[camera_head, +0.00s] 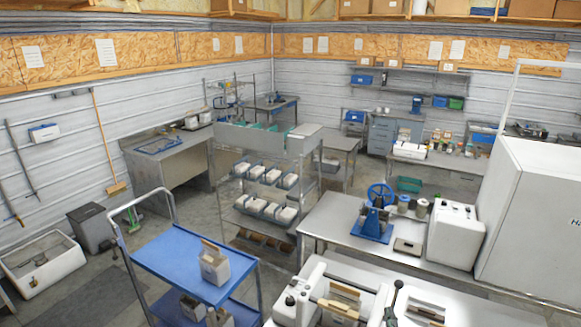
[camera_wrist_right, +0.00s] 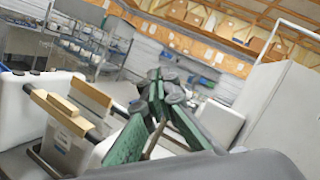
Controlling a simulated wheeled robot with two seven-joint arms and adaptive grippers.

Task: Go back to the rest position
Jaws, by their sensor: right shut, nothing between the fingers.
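My right gripper (camera_wrist_right: 160,82) shows in the right wrist view. Its two dark fingers with green pads come together at the tips, and nothing is held between them. In that view it is just right of a white machine (camera_wrist_right: 28,100) with wooden blocks on dark bars. In the head view the white machine (camera_head: 310,290) stands at the bottom centre. My left gripper is in neither view.
A blue cart (camera_head: 170,262) with small boxes stands at the lower left. A steel bench (camera_head: 335,215) carries a blue hand-wheel device (camera_head: 376,215) and a white appliance (camera_head: 455,235). A large white cabinet (camera_head: 535,215) fills the right side. Bare floor shows at the lower left.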

